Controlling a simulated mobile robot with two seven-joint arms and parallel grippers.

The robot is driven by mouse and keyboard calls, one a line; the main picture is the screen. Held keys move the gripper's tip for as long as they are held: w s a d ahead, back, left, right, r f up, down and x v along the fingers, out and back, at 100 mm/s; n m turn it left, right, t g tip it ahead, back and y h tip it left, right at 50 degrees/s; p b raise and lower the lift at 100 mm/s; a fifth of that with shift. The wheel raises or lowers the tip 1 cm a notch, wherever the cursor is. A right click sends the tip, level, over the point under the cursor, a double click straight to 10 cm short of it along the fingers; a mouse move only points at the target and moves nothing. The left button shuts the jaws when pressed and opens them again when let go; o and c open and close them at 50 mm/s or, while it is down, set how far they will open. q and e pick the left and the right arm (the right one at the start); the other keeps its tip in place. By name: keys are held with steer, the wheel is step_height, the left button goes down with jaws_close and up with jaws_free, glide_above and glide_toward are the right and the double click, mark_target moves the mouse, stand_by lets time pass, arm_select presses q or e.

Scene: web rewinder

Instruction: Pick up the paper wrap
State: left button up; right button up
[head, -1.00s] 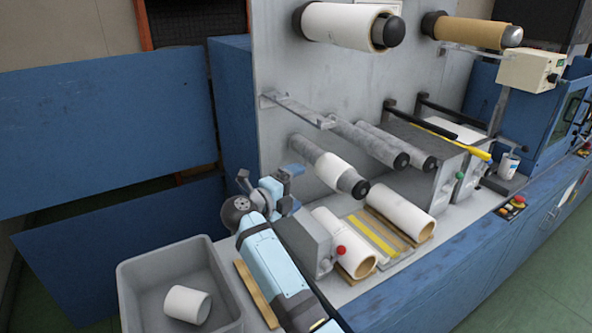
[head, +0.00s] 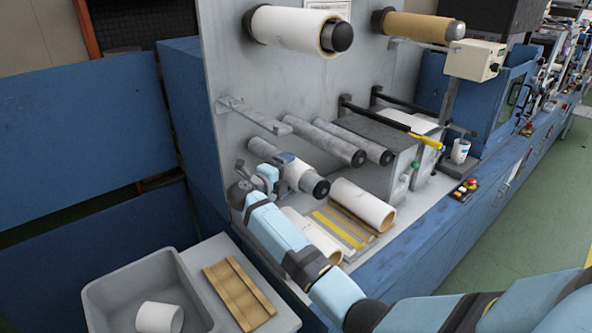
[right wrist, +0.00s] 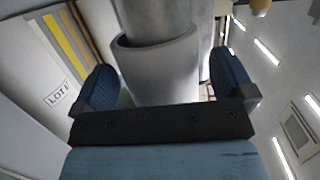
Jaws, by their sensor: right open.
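The paper wrap appears to be the white sleeve (head: 296,171) on the lower spindle (head: 320,187) of the grey upright panel. My right gripper (head: 276,170) is at this sleeve, partly covering it in the head view. In the right wrist view the sleeve (right wrist: 155,80) lies between the two blue fingers, its open rim around a grey shaft. The fingers (right wrist: 165,88) are open, with visible gaps on both sides of the sleeve. My left gripper is out of view.
A grey bin (head: 110,290) holding a white roll (head: 160,317) stands at lower left, beside a tan wooden cradle (head: 238,295). A white roll (head: 362,204) lies on the bench; another (head: 318,238) is partly behind my arm. Rollers (head: 325,142) project above the spindle.

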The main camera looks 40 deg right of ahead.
steer(key=shift+w+d+f, duration=0.2)
steer(key=shift+d, duration=0.35)
steer(key=shift+a, duration=0.1)
steer(key=c, duration=0.8)
